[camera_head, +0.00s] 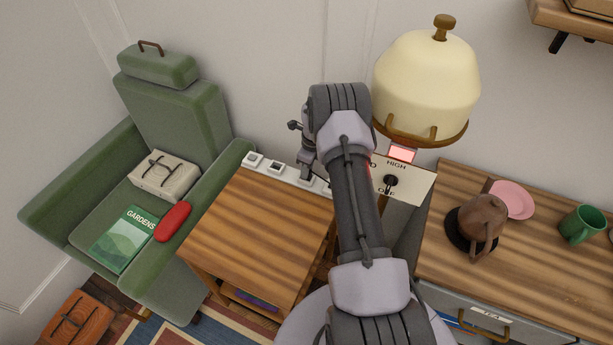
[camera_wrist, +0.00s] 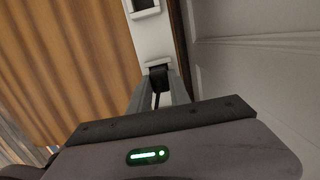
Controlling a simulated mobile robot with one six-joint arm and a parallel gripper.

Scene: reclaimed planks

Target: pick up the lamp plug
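A white power strip (camera_head: 285,171) lies along the back edge of the wooden side table. It also shows in the wrist view (camera_wrist: 150,38), with dark sockets. A black plug (camera_wrist: 158,75) with a black cord sits at the strip in the wrist view; I cannot see whose cord it is. My gripper (camera_head: 307,172) is down at the strip in the head view. In the wrist view its grey fingers (camera_wrist: 159,84) stand on either side of the plug, very close to it. Whether they press on it is not clear. In the head view, my arm and gripper hide the plug.
The side table (camera_head: 255,235) has a clear top. A green armchair (camera_head: 180,115) stands left. A cream lamp (camera_head: 425,80) with a HIGH/OFF panel (camera_head: 403,180) and lit red light rises right of my arm. A wooden cabinet (camera_head: 540,275) holds a brown pot (camera_head: 482,217) and green mug (camera_head: 582,224).

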